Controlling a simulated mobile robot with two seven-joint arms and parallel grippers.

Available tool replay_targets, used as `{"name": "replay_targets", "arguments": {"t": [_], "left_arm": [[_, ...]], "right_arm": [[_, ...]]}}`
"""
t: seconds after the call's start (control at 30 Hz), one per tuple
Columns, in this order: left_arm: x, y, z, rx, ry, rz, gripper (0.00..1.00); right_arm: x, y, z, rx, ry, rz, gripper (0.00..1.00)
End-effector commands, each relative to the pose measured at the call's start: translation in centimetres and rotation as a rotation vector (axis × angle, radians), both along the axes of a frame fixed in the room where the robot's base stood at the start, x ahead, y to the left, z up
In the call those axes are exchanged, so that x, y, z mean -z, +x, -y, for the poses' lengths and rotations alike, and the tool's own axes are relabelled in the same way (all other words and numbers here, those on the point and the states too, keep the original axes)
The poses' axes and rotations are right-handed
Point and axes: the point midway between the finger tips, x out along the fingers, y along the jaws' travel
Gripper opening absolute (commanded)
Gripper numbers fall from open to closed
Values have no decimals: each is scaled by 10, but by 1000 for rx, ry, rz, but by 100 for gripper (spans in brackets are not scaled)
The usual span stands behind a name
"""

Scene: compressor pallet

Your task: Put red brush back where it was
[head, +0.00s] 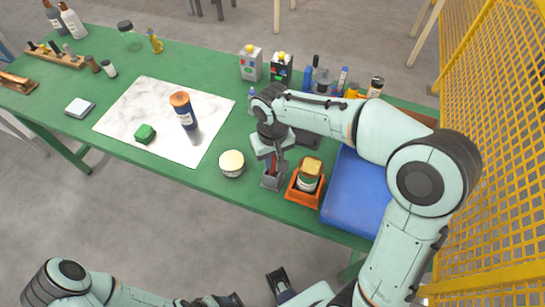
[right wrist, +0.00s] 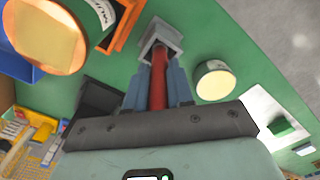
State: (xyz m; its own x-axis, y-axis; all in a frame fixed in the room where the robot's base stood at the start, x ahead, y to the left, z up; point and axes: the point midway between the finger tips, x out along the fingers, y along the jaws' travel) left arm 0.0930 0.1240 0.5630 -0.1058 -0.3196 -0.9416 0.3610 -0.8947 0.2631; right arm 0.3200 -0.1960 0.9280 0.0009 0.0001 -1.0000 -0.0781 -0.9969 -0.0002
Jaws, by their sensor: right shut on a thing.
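The red brush (right wrist: 158,88) is between the fingers of my right gripper (right wrist: 159,72), which is shut on it. In the head view, my right gripper (head: 275,153) points down over a small grey open-topped holder (head: 271,181) near the table's front edge. The red handle shows just above this holder. In the right wrist view the brush's far end reaches the mouth of the grey holder (right wrist: 161,42). Its bristles are hidden, and I cannot tell how deep it sits.
An orange tray (head: 292,194) with a jar (head: 309,176) stands right of the holder, with a blue tray (head: 352,195) beyond. A round cream-lidded tin (head: 231,164) stands to the left. A white marble board (head: 137,104) holds a bottle (head: 184,111) and green block (head: 145,134).

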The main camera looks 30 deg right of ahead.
Motion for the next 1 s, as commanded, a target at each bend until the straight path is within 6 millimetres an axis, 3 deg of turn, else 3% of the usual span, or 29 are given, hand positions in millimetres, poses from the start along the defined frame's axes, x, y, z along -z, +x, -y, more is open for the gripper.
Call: {"name": "replay_targets", "arguments": {"t": [0.13, 0.17, 0.2, 0.23, 0.5, 0.63, 1.0], "left_arm": [[3, -1, 0, 0, 0, -1, 73], [3, -1, 0, 0, 0, -1, 73], [2, -1, 0, 0, 0, -1, 73], [2, -1, 0, 0, 0, -1, 73], [2, -1, 0, 0, 0, -1, 73], [-2, 1, 0, 0, 0, 1, 73], [-15, 6, 0, 0, 0, 7, 73]], "right_arm": [[5, 0, 0, 0, 0, 0, 0], [4, 0, 0, 0, 0, 0, 32], [3, 0, 0, 0, 0, 0, 45], [3, 0, 0, 0, 0, 0, 47], [2, 0, 0, 0, 0, 0, 47], [-7, 1, 0, 0, 0, 2, 47], [-83, 1, 0, 1, 1, 4, 47]]}}
